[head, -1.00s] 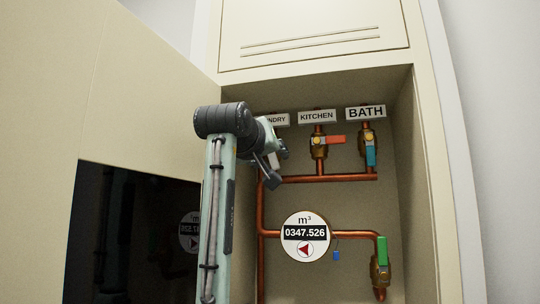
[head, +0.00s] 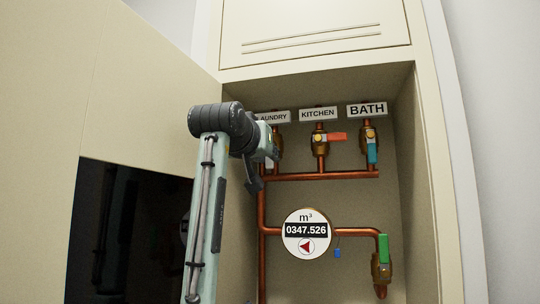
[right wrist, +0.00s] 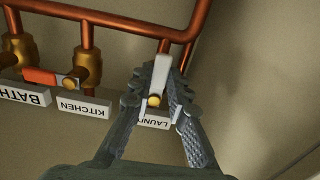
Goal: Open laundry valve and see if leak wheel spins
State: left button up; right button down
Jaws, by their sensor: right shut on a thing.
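My right gripper (head: 262,165) is at the laundry valve, under the label reading "LAUNDRY" (head: 273,117), partly cut off by my arm. In the right wrist view, its fingers (right wrist: 162,82) are shut on the pale laundry valve handle (right wrist: 161,72), which lies roughly in line with its pipe. The valve body is mostly hidden by the gripper. The round white meter (head: 306,246) reads 0347.526, and its leak wheel, a red triangle (head: 307,246), shows below the digits. My left gripper is not in view.
The kitchen valve's orange handle (head: 337,137) lies crosswise. The bath valve's blue handle (head: 372,153) hangs down. A green-handled valve (head: 383,248) is at lower right. The open cabinet door (head: 150,80) with a dark panel stands left of my arm.

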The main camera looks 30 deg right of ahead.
jog(key=shift+a+m, duration=0.1)
jog(key=shift+m, duration=0.2)
jog(key=c, duration=1.5)
grip_release()
jog(key=shift+o, duration=0.2)
jog(key=v, duration=1.2)
